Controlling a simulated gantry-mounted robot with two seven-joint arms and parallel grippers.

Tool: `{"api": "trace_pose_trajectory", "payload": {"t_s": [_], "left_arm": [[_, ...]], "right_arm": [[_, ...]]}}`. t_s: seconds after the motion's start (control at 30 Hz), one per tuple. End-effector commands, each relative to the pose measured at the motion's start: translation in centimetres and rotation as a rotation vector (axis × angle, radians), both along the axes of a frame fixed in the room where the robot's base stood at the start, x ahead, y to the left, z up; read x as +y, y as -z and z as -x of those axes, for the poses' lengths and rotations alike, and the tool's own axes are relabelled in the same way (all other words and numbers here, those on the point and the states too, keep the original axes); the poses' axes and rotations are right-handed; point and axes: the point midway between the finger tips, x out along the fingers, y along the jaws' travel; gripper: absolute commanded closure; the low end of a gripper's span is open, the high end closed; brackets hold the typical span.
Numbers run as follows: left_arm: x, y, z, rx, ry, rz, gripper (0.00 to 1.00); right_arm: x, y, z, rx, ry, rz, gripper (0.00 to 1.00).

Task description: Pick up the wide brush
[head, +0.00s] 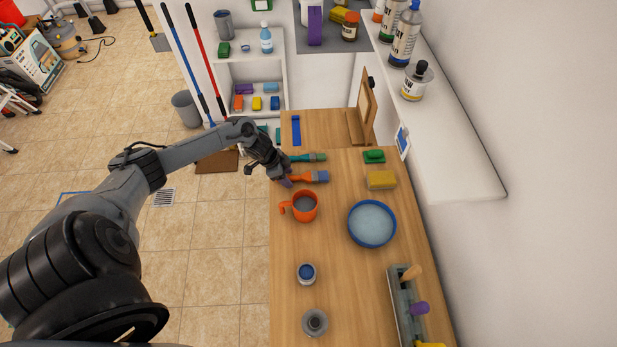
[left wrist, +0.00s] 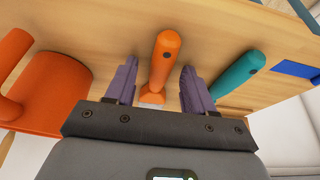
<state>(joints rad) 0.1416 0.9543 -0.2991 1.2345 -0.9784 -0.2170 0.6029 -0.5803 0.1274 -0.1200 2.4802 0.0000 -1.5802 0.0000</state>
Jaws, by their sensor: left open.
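A brush with an orange handle and a broad blue-purple head (head: 321,177) lies on the wooden table; it looks like the wide brush. Its orange handle (left wrist: 165,56) also shows in the left wrist view. My left gripper (head: 284,181) is open at the handle end of this brush. In the left wrist view my left gripper (left wrist: 158,68) has its two purple fingers on either side of the handle, with gaps visible. A second brush, green-handled (head: 314,157), lies just behind; its teal handle (left wrist: 238,72) is outside the right finger. My right gripper is not in view.
An orange mug (head: 304,206) stands close in front of the gripper; it also shows in the left wrist view (left wrist: 52,95). A blue-rimmed bowl (head: 372,224), yellow sponge (head: 381,180) and green scrubber (head: 374,157) are to the right. A blue-topped jar (head: 307,273) stands nearer.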

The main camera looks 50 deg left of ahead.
Motion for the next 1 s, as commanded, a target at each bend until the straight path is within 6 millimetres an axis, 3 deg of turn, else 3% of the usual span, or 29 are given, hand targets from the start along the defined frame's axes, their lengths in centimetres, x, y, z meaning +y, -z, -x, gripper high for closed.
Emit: {"api": "trace_pose_trajectory", "payload": {"t_s": [0.23,0.57,1.0], "left_arm": [[0.01,0.06,-0.02,-0.001,0.001,-0.001,0.5],[0.01,0.03,-0.02,0.0,0.0,0.0,1.0],[0.02,-0.44,-0.08,-0.002,0.001,0.0,1.0]], "right_arm": [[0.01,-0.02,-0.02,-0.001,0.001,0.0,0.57],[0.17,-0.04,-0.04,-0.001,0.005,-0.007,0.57],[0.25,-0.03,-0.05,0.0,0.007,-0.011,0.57]]}}
